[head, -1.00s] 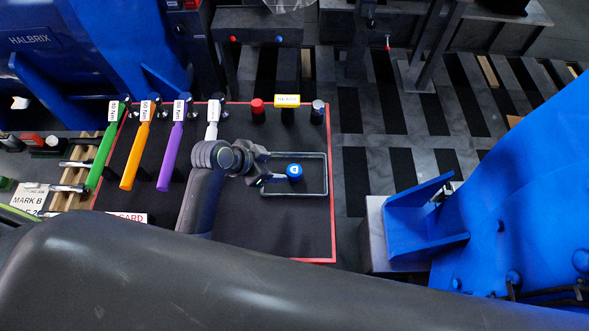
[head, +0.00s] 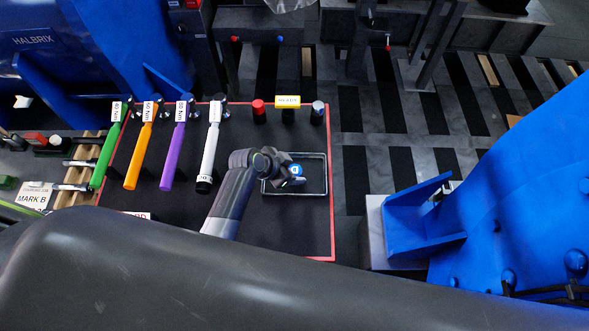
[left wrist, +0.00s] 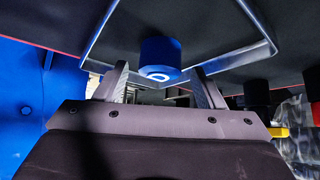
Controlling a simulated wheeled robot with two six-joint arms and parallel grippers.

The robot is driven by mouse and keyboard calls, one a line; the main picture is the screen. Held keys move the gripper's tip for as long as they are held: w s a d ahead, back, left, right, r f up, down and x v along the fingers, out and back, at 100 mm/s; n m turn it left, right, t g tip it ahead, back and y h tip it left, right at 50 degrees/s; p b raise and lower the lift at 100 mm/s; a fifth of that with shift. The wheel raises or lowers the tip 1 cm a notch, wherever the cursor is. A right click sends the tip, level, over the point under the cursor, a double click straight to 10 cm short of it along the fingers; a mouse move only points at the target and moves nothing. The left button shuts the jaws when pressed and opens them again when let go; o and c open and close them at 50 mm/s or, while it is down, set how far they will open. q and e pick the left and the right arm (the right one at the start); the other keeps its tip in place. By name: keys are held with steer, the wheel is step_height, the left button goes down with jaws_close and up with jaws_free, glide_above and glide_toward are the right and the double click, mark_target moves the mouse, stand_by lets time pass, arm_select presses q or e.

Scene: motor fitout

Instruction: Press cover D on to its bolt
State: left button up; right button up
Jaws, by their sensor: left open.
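Cover D (head: 296,169) is a blue round cap with a white D on top. It sits in a shallow rectangular tray (head: 326,190) on the black mat, and it also shows in the left wrist view (left wrist: 160,55). My left gripper (head: 291,182) is over the tray, partly covering cover D in the head view. In the left wrist view, its two fingers (left wrist: 162,88) are apart with the cover between and just beyond them; I see no grip on it. I cannot tell which bolt belongs to cover D. My right gripper is out of view.
Green, orange, purple and white-handled tools (head: 208,150) lie left on the red-edged mat (head: 265,225). Red-topped (head: 258,108), yellow-labelled and grey-topped pieces stand behind the tray. A large blue housing (head: 530,200) with rounded knobs and a bracket (head: 420,220) is on the right.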

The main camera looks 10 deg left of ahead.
arm_select(q)
steer(key=shift+x, duration=0.9)
steer(key=c, duration=1)
steer(key=shift+r, duration=0.1)
